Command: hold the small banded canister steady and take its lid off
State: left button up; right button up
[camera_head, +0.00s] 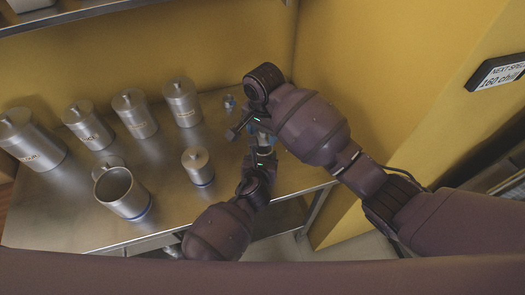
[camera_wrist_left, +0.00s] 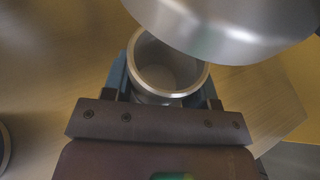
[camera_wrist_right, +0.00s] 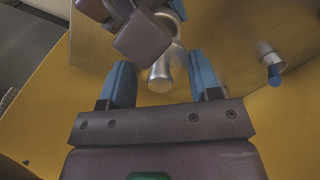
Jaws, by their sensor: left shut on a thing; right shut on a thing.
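The small canister (camera_wrist_left: 168,98) is steel, and its open mouth faces my left wrist camera. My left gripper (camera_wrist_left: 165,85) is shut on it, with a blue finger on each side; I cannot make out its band. The lid (camera_wrist_left: 235,35) is a round steel piece, off the mouth and close to the left wrist camera, overlapping the canister in that view. My right gripper (camera_wrist_right: 163,80) is shut on the lid, whose steel knob (camera_wrist_right: 160,78) shows between the blue fingers. In the head view my right gripper (camera_head: 258,122) is just above my left gripper (camera_head: 262,152), partly hiding the held pieces.
Several labelled lidded canisters (camera_head: 135,115) stand at the back left of the steel table (camera_head: 80,215). An open canister with a blue band (camera_head: 122,192) and a small lidded canister (camera_head: 198,167) stand nearer. A small blue-and-steel piece (camera_head: 230,102) is near the yellow wall.

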jog(key=shift+r, duration=0.2)
pick_arm(q)
jog(key=o, duration=1)
jog(key=shift+o, duration=0.2)
jog(key=v, duration=1.2)
jog(key=shift+s+f, duration=0.1)
